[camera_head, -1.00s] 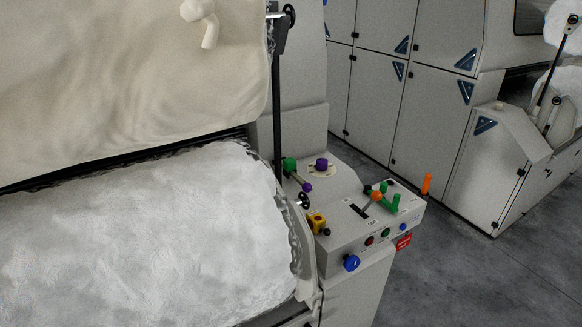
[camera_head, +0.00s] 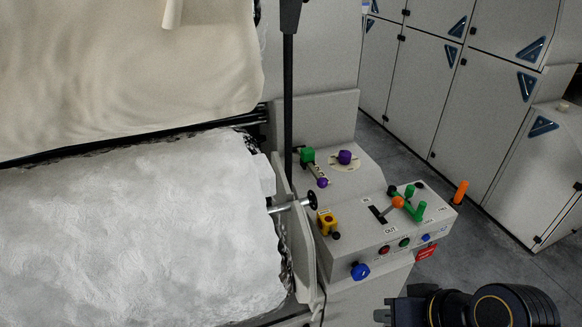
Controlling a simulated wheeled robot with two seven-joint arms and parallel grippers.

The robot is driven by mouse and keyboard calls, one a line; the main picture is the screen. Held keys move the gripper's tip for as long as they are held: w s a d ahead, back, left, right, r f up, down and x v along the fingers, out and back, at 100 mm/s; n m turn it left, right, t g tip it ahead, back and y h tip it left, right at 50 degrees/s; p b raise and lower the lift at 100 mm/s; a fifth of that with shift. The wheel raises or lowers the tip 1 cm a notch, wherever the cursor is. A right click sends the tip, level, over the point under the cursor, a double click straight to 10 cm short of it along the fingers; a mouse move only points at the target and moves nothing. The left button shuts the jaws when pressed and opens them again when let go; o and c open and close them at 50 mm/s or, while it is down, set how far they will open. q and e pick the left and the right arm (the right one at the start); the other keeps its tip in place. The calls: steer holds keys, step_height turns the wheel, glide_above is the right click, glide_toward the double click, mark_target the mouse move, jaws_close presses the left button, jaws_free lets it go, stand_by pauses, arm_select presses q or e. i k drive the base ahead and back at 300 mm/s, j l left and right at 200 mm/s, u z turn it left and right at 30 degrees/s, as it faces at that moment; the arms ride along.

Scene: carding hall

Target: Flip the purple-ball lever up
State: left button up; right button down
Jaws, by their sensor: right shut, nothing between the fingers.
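The purple-ball lever (camera_head: 316,170) is on the control console's upper deck. Its rod runs from a green block (camera_head: 307,155) down and to the right, and its purple ball (camera_head: 322,182) is at the lower end. My right gripper (camera_head: 384,313) enters at the bottom edge with black arm parts behind it. It is shut and empty, well below and to the right of the lever, touching nothing that I can see. My left gripper is out of view.
A purple knob (camera_head: 345,157) sits on a round plate beside the lever. The console (camera_head: 350,250) also has an orange-ball lever (camera_head: 397,202), green handles, a yellow block (camera_head: 327,221) and a blue knob (camera_head: 360,271).

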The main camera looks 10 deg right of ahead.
mark_target(322, 183)
steer(key=i+l+u, duration=0.15)
steer(key=l+u, duration=0.3)
steer(key=i+l+u, duration=0.1)
steer(key=l+u, duration=0.8)
steer(key=l, duration=0.1)
